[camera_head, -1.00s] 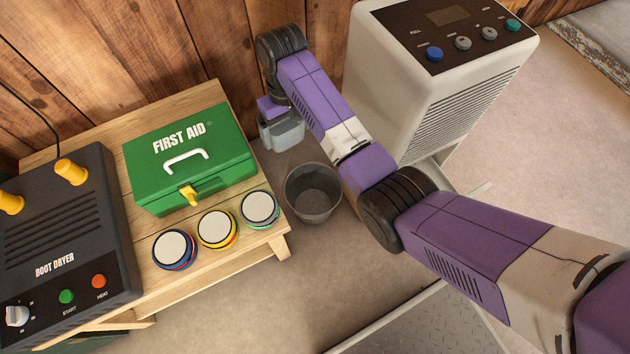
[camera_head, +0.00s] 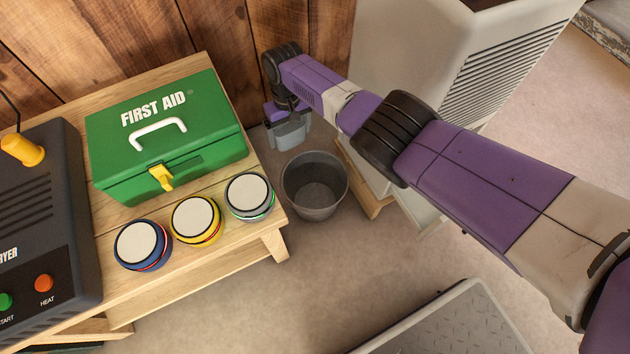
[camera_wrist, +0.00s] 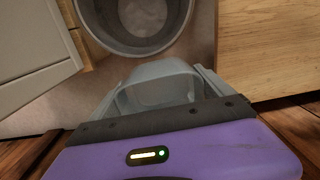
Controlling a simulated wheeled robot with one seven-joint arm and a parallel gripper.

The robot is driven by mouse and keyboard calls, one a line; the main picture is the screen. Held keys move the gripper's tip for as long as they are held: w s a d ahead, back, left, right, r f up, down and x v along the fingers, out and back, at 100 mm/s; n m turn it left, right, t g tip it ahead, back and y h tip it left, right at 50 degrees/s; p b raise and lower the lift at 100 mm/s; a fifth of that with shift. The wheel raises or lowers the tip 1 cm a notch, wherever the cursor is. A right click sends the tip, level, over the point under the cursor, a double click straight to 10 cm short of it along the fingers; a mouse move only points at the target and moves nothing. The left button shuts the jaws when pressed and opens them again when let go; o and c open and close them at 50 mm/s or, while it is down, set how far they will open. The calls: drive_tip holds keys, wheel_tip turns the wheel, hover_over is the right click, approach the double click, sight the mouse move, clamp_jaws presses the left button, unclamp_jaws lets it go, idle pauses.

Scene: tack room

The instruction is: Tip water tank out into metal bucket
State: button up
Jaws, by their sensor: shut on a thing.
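The metal bucket (camera_head: 316,207) is grey, round and open at the top, standing on the floor between the bench and the white appliance. It also shows at the top of the wrist view (camera_wrist: 108,32), with a paler patch at its bottom. My gripper (camera_head: 287,122) is low by the wooden wall, just behind the bucket. It is shut on a pale grey thing, apparently the water tank (camera_head: 291,137), which shows in the wrist view (camera_wrist: 160,92) just short of the bucket's rim. Its tilt and contents are unclear.
A wooden bench (camera_head: 262,240) on the left holds a green first aid box (camera_head: 170,140), several round tins and a boot dryer (camera_head: 50,210). The white appliance (camera_head: 405,60) stands behind my arm at the right. A grey metal plate (camera_head: 450,325) lies in front.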

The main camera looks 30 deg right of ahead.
drive_tip(key=shift+w+d+f+m+b, duration=0.2)
drive_tip(key=shift+d+f+m+b, duration=0.15)
drive_tip(key=shift+d+f, duration=0.65)
drive_tip(key=shift+a, duration=0.1)
